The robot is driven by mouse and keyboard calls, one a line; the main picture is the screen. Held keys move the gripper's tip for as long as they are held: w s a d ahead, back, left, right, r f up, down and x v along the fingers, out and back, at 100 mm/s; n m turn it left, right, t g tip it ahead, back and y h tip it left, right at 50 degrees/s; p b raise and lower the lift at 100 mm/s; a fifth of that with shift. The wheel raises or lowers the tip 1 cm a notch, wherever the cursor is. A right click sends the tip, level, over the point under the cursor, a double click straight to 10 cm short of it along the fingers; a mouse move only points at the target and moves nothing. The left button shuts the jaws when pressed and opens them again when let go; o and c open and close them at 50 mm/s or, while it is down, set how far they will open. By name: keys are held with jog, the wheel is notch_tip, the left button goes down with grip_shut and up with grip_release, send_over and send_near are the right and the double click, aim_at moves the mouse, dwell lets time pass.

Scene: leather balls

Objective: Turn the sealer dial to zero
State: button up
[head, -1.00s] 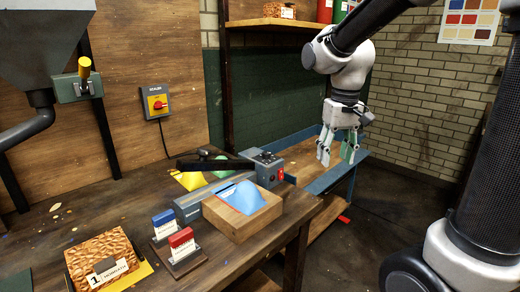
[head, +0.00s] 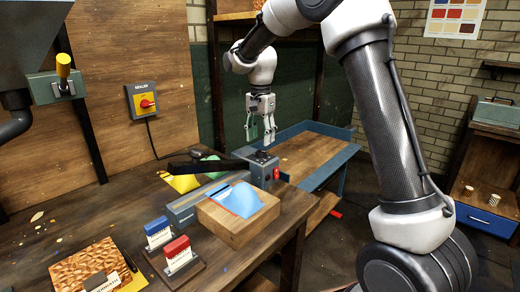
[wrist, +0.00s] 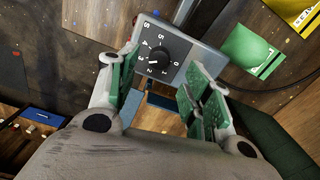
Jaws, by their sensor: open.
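The sealer (head: 200,194) is a long grey-blue bar on the bench, with a dark lever arm and a control box (head: 262,170) at its right end. On the box top the black dial (wrist: 158,53) shows in the wrist view, ringed by white numbers including 0 to 5. Its pale mark appears to lie near 2, though it is small. My gripper (head: 259,137) points down just above the box. In the wrist view its green-padded fingers (wrist: 162,80) are spread, one toward each side of the dial, empty. Contact with the dial cannot be told.
A wooden block (head: 235,230) with a blue piece stands before the sealer. Red and blue labelled blocks (head: 176,250) sit left of it. A wall switch (head: 143,101) marked SEALER has a red knob. A blue-edged wooden table (head: 310,155) stands behind right.

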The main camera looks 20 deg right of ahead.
aim_at(261, 151)
notch_tip(261, 151, down, 5)
jog(key=shift+f, duration=0.1)
jog(key=shift+c, duration=0.3)
jog(key=c, duration=1)
